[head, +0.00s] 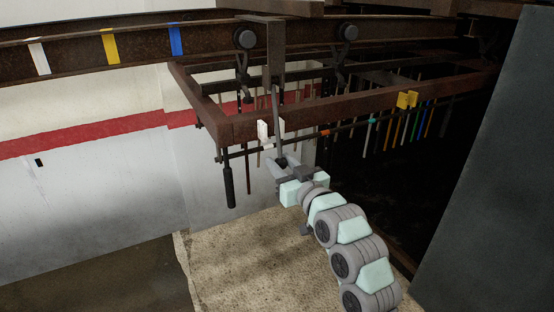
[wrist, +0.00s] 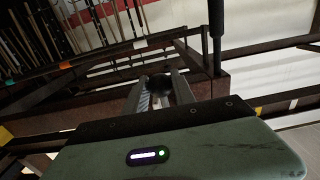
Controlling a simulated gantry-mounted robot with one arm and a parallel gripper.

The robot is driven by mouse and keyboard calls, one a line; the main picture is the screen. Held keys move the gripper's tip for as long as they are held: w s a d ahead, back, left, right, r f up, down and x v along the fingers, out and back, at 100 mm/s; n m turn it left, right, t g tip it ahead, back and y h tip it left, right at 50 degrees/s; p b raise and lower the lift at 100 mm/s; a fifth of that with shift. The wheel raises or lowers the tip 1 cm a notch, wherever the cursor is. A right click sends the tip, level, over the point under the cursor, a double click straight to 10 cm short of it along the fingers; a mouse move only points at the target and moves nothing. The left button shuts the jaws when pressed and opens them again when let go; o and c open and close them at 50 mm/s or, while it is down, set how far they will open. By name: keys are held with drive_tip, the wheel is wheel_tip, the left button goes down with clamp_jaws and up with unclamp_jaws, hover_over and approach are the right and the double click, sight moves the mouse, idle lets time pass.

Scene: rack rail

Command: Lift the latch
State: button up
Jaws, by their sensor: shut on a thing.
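The latch appears to be a thin grey lever (head: 277,125) hanging from a rusty bracket (head: 276,50) at the upper middle of the head view. It runs down in front of the rack's rusty front bar (head: 345,112), leaning slightly. My gripper (head: 284,163) is at its lower end, below the bar, and is shut on it. In the wrist view my two grey fingers (wrist: 160,88) stand on either side of a dark rounded end (wrist: 160,82). The exact contact is dark and partly hidden by the fingers.
Several thin coloured rods hang at the right. An overhead rail (head: 75,50) carries white, yellow and blue marks. A grey panel (head: 490,170) stands far right.

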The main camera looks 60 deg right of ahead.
drive_tip(key=shift+s+a+r+p, duration=0.15)
drive_tip(key=shift+s+a+r, duration=0.1)
drive_tip(key=shift+s+a, duration=0.25)
drive_tip(key=shift+s+a+r+p, duration=0.25)
drive_tip(key=shift+s+a, duration=0.1)
drive_tip(key=shift+s, duration=0.3)
drive_tip(key=shift+s+a+r+p, duration=0.1)
drive_tip(key=shift+s+a+r, duration=0.15)
drive_tip(key=shift+s+a, duration=0.25)
drive_tip(key=s+a+r+p, duration=0.4)
drive_tip(key=s+r, duration=0.3)
drive_tip(key=r, duration=0.2)
drive_tip(key=shift+s+a, duration=0.35)
drive_tip(key=shift+a, duration=0.2)
drive_tip(key=o, duration=1.1)
drive_tip(key=b+v, duration=0.1)
drive_tip(key=b, duration=0.1)
drive_tip(key=b+v, duration=0.1)
drive_tip(key=b, duration=0.1)
drive_tip(key=shift+s+a+f, duration=0.1)
drive_tip(key=shift+s+f, duration=0.15)
drive_tip(key=shift+s, duration=0.1)
